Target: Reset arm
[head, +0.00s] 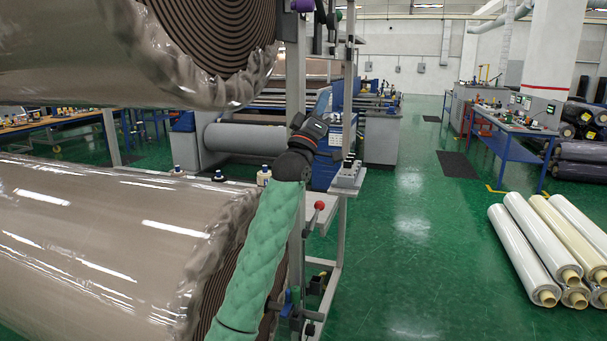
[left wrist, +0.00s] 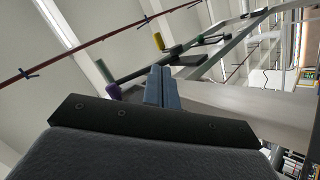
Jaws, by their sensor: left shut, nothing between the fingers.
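My left arm in its green sleeve (head: 262,250) rises from the bottom of the head view. My left gripper (head: 321,104) is at its top end, pointing up and away beside a grey metal frame. In the left wrist view the two blue-grey fingers (left wrist: 162,86) are pressed together with nothing between them. My right gripper is not in view.
A large wrapped roll (head: 110,235) lies left of my arm; another (head: 170,50) hangs above it. The grey frame (head: 298,80) with small knobs stands close to my gripper. White rolls (head: 535,245) lie at right. Green floor (head: 420,270) between is clear.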

